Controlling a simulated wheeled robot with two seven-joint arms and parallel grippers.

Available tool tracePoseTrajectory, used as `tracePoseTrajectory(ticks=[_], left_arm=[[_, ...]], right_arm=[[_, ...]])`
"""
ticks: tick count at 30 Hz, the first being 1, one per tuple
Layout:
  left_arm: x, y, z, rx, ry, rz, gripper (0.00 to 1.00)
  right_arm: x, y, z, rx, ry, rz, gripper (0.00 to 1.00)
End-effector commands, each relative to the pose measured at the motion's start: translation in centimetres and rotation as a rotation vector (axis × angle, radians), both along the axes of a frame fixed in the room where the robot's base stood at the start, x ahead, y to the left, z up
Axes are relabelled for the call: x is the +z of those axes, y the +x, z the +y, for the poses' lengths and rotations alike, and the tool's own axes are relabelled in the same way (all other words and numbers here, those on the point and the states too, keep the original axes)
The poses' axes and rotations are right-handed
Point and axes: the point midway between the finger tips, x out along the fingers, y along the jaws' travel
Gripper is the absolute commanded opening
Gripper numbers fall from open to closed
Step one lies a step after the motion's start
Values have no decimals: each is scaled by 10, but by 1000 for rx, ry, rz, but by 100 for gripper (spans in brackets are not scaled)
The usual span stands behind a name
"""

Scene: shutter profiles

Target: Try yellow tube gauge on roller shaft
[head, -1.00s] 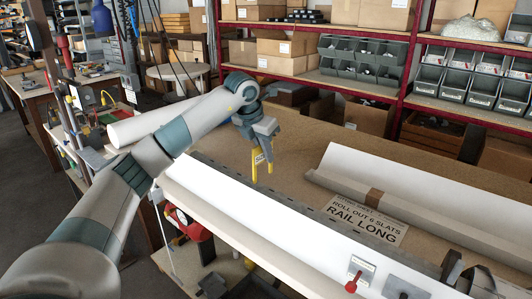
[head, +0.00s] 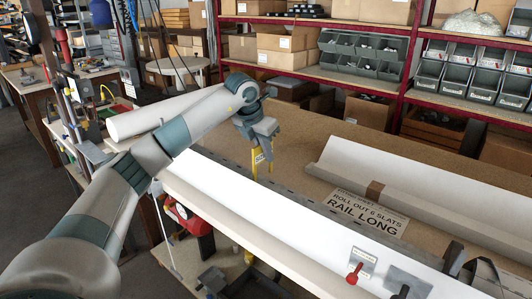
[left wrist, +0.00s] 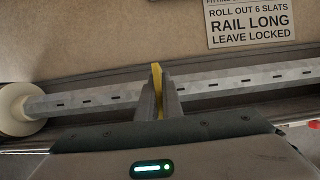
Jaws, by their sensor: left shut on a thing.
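My left gripper (head: 262,143) is shut on the yellow tube gauge (head: 262,164), which hangs down from the fingers. The gauge's lower end is at the roller shaft (head: 330,210), a long grey slotted bar behind the white slats on the bench. In the left wrist view, the gauge (left wrist: 156,72) shows as a thin yellow strip between the fingers, crossing in front of the grey faceted shaft (left wrist: 90,101). I cannot tell whether the gauge touches the shaft or sits around it. A pale round end piece (left wrist: 17,108) is on the shaft's left end. My right gripper is not in view.
A sign (head: 367,213) reading "RAIL LONG" lies on the bench behind the shaft. A long white profile (head: 420,180) lies further back. A red lever (head: 354,273) and dark brackets (head: 453,258) stand at the right front. Shelves with bins (head: 362,53) line the back.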

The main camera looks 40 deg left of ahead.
Motion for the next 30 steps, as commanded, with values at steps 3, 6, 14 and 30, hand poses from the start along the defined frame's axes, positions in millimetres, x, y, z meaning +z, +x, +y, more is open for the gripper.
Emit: tracePoseTrajectory(ticks=[3, 6, 14, 30], left_arm=[[-1, 0, 0, 0, 0, 0, 0], [-1, 0, 0, 0, 0, 0, 0], [-1, 0, 0, 0, 0, -1, 0], [-8, 0, 0, 0, 0, 0, 0]], right_arm=[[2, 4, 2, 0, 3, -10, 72], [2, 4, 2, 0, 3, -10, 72], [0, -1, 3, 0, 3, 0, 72], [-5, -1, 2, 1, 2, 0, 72]])
